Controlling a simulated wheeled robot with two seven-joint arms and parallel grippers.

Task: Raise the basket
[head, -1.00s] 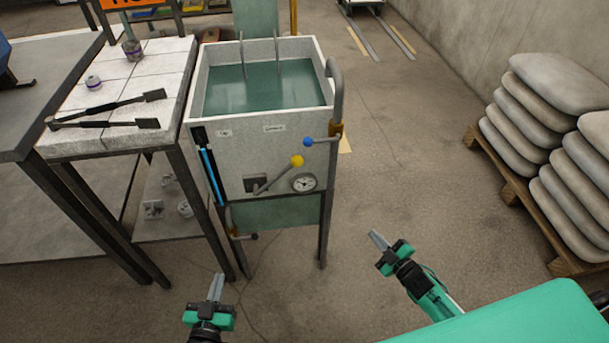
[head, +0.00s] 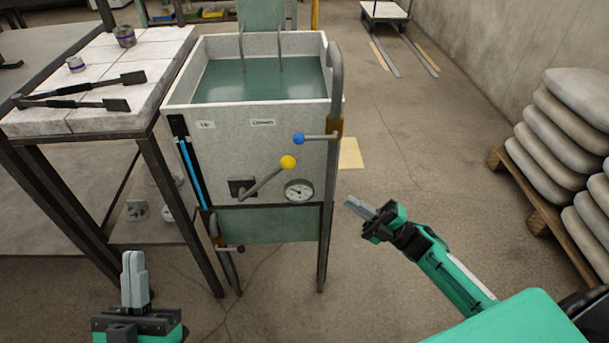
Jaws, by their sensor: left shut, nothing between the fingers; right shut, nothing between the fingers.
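A pale grey tank (head: 228,150) on dark legs stands ahead, filled with green liquid (head: 262,82). Two thin upright rods (head: 282,52) stick up out of the liquid; the basket itself is not clearly visible, and I cannot tell what lies under the surface. On the tank's front are a lever with a yellow knob (head: 288,162), a lever with a blue knob (head: 299,138) and a round dial (head: 299,190). My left gripper (head: 133,268) is shut and empty, low in front of the tank. My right gripper (head: 358,206) is shut and empty, right of the tank's legs.
A white-tiled table (head: 118,60) with tongs (head: 80,103) and two small pots stands left of the tank. Stacked sacks (head: 560,125) lie on a wooden pallet (head: 535,200) at right. A cart (head: 385,12) is at the back.

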